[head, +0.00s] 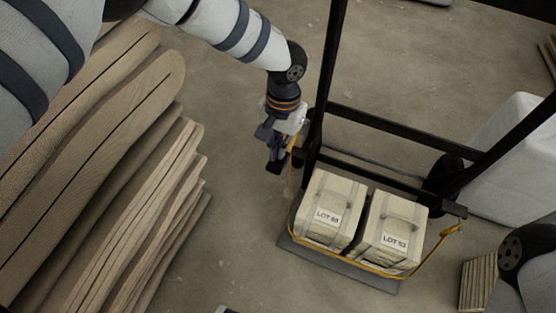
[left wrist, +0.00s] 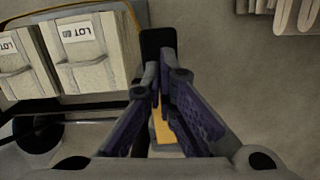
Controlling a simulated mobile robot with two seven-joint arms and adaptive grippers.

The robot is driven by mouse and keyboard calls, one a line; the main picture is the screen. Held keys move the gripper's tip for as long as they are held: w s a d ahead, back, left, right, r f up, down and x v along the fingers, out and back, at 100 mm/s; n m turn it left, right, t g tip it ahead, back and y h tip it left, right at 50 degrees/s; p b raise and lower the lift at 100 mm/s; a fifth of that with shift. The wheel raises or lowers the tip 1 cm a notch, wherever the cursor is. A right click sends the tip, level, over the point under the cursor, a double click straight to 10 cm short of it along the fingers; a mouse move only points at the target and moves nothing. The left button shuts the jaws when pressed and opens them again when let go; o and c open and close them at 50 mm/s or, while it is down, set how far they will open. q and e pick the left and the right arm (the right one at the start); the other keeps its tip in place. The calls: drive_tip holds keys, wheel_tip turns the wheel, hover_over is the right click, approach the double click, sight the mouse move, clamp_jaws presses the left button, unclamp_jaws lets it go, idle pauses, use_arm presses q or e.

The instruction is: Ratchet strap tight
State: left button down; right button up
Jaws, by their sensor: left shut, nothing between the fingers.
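A yellow strap (head: 340,259) runs low around the front of two pale crates, left (head: 328,205) and right (head: 390,230), on a black hand truck (head: 318,95). Its left part rises beside the truck's upright towards my left gripper; its right end (head: 452,230) stands off the truck's right side. My left gripper (head: 274,168) is shut and empty, pointing down just left of the upright. In the left wrist view its fingers (left wrist: 163,90) are close together, with a yellow strip (left wrist: 161,127) behind them. I cannot make out a ratchet. My right gripper is out of view.
Stacked brown padded sheets (head: 120,190) fill the left side. A white wrapped block (head: 510,150) stands behind the truck at right, and a small slatted stack (head: 478,283) is at lower right. Bare floor (head: 230,240) lies between the sheets and truck.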

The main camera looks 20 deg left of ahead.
use_arm(q)
drive_tip(key=shift+f, duration=0.15)
wheel_tip(320, 180, down, 4)
drive_tip(key=shift+f+b, duration=0.2)
drive_tip(key=shift+b, duration=0.75)
drive_tip(key=w, duration=0.1)
drive_tip(key=b, duration=0.1)
drive_tip(key=w, duration=0.1)
drive_tip(key=shift+w+d+r+b, duration=0.15)
drive_tip(key=shift+w+r+b, duration=0.15)
drive_tip(key=shift+b, duration=0.1)
drive_tip(key=shift+w+r, duration=0.15)
drive_tip(key=shift+w, duration=0.05)
drive_tip(key=shift+r, duration=0.15)
